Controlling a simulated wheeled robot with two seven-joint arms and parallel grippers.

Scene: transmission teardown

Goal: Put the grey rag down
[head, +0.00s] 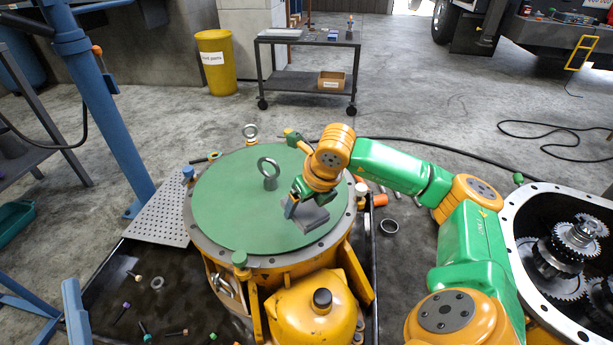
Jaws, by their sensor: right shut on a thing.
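The grey rag (314,217) is a small dark grey square at the right part of the round green cover (225,205) on the yellow housing. It looks flat and lies on or just above the cover; I cannot tell which. My right gripper (291,208) points down at the rag's left edge and is shut on it. The gripper's wrist hides part of the rag's far side. My left gripper is out of view.
A lifting eye (268,172) stands up from the cover, left of my right gripper. Bolts rim the housing. A black tray (110,290) with loose bolts lies below. An open gear housing (530,200) stands at right. The cover's left half is clear.

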